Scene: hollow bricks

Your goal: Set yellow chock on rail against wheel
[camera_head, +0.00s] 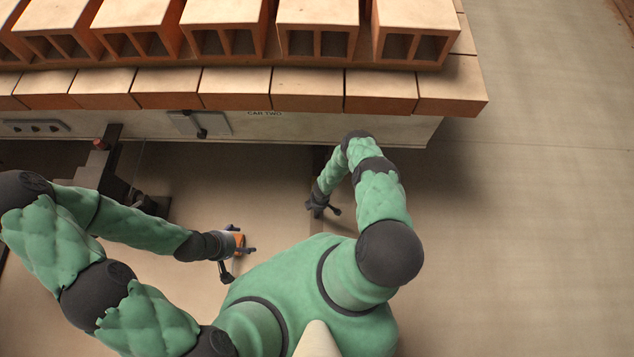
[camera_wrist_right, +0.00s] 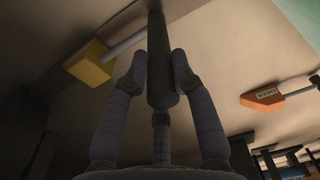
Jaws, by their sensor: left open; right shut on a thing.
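The yellow chock (camera_wrist_right: 90,63) shows in the right wrist view as a block with a grey rod, which runs to a dark grip (camera_wrist_right: 160,75). My right gripper (camera_wrist_right: 160,62) is shut on this grip, its fingers on both sides of it. In the head view my right gripper (camera_head: 322,207) is low beside the car's lower edge; the yellow block is hidden there. My left gripper (camera_head: 238,259) is open close to an orange block (camera_head: 240,240); I cannot tell whether they touch. The wheel and the chock's contact with the rail cannot be made out.
An orange chock (camera_wrist_right: 262,98) with a label and grey rod shows at the right of the wrist view. The car (camera_head: 340,127), marked CAR TWO, carries hollow bricks (camera_head: 318,12) above a row of flat bricks (camera_head: 307,90). The floor (camera_head: 530,230) at right is clear.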

